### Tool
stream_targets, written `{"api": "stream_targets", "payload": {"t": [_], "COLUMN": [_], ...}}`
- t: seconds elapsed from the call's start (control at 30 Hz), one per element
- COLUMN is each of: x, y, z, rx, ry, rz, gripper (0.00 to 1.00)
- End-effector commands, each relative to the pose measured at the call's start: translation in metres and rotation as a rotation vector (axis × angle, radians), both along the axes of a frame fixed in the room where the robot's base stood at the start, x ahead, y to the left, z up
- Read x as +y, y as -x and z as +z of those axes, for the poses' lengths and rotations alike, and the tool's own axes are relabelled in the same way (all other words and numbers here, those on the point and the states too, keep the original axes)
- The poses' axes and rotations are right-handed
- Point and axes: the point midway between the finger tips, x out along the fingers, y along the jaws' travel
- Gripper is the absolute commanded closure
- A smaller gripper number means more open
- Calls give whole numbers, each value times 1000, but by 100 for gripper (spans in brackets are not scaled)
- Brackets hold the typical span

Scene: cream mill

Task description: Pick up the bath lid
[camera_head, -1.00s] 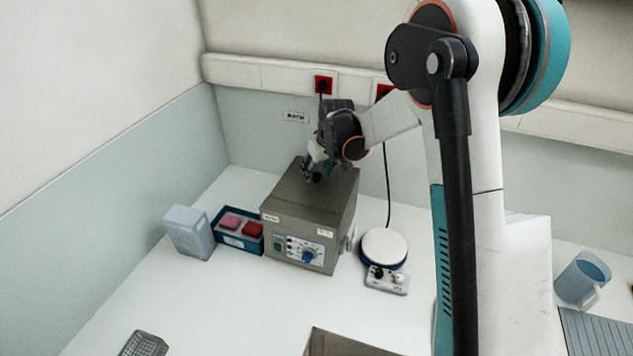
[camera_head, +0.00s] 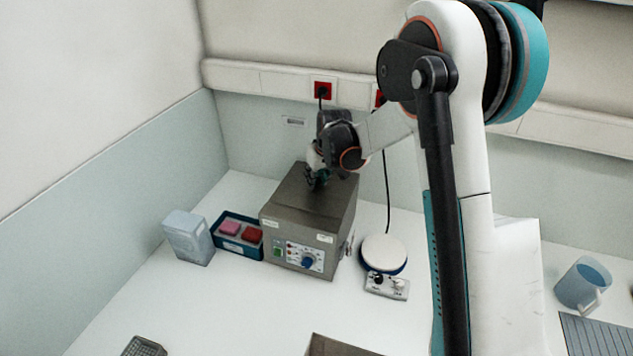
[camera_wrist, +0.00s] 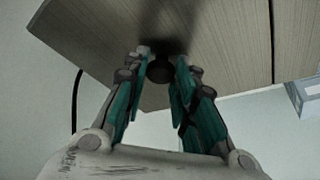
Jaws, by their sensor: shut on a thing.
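The bath (camera_head: 291,255) is a grey metal box with a control panel, standing on the white bench. Its lid (camera_head: 335,187) is the brushed grey top. In the wrist view the lid (camera_wrist: 228,45) fills the upper part, with a round dark knob (camera_wrist: 160,71) near its edge. My gripper (camera_head: 317,182) is over the lid, and its fingers (camera_wrist: 161,78) are closed on both sides of the knob. I cannot tell whether the lid is resting on the bath or slightly raised. The bath's inside is hidden.
A blue tray (camera_head: 237,248) with pink and red blocks and a pale blue container (camera_head: 188,238) stand left of the bath. A round white-topped device (camera_head: 384,253) stands at its right, with a cord behind. A blue jug (camera_head: 583,284) is far right. The front bench is clear in places.

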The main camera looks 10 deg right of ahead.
Motion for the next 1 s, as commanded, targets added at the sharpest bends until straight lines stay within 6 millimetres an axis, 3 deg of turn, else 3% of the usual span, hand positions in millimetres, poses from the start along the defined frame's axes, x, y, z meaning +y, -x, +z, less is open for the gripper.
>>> {"api": "stream_targets", "payload": {"t": [0.27, 0.7, 1.0], "x": [0, 0, 0], "y": [0, 0, 0], "z": [24, 130, 183], "rx": [0, 0, 0], "ry": [0, 0, 0], "rz": [0, 0, 0], "gripper": [96, 96, 96]}}
